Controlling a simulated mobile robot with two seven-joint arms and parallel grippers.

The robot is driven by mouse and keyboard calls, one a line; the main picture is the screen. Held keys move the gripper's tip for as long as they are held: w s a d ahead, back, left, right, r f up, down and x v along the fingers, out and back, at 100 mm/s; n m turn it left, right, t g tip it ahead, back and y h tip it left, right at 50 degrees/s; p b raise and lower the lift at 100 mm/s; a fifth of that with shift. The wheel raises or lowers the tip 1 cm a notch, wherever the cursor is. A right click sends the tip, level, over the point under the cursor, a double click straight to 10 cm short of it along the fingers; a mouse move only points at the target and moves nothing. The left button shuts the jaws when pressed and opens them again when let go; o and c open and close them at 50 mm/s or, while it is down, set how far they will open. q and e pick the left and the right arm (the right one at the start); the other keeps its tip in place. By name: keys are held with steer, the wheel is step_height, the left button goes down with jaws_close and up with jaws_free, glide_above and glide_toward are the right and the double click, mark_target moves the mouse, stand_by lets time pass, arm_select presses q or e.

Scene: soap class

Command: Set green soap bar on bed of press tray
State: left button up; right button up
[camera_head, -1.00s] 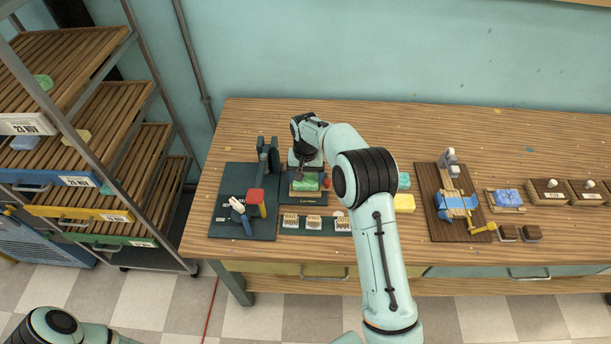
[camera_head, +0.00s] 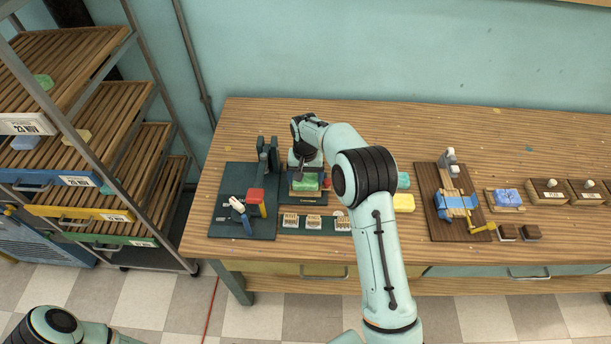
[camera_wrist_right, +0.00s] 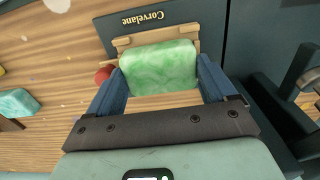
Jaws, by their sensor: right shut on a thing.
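The green soap bar (camera_head: 306,183) is marbled light green and sits between the blue fingers of my right gripper (camera_wrist_right: 160,70). The gripper is shut on its two sides. In the right wrist view the bar (camera_wrist_right: 158,63) overlaps the wooden bed of the press tray (camera_wrist_right: 155,101), with a wooden rail showing beyond its far edge. The tray is on a dark plate lettered "Corvelane" (camera_wrist_right: 185,14). I cannot tell whether the bar touches the bed. My left arm shows at the lower left of the head view, but its gripper is out of frame.
A dark press stand (camera_head: 245,215) with a red block is left of the tray. A stamp rack (camera_head: 314,224) is in front. A red knob (camera_wrist_right: 103,76) is close to my finger. A yellow bar (camera_head: 404,203) and a teal bar (camera_wrist_right: 17,102) lie to the tray's right in the head view.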

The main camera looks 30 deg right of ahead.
steer(key=shift+f, duration=0.5)
stand_by(0.4)
steer(key=o, duration=0.9)
steer(key=shift+r+p, duration=0.95)
steer(key=shift+r, duration=2.1)
arm_select(q)
steer(key=w+r, duration=0.2)
steer(key=w, duration=0.1)
steer(key=shift+r, duration=0.25)
steer(key=shift+s, duration=0.15)
arm_select(e)
steer(key=shift+s+f, duration=0.1)
steer(key=shift+f, duration=0.05)
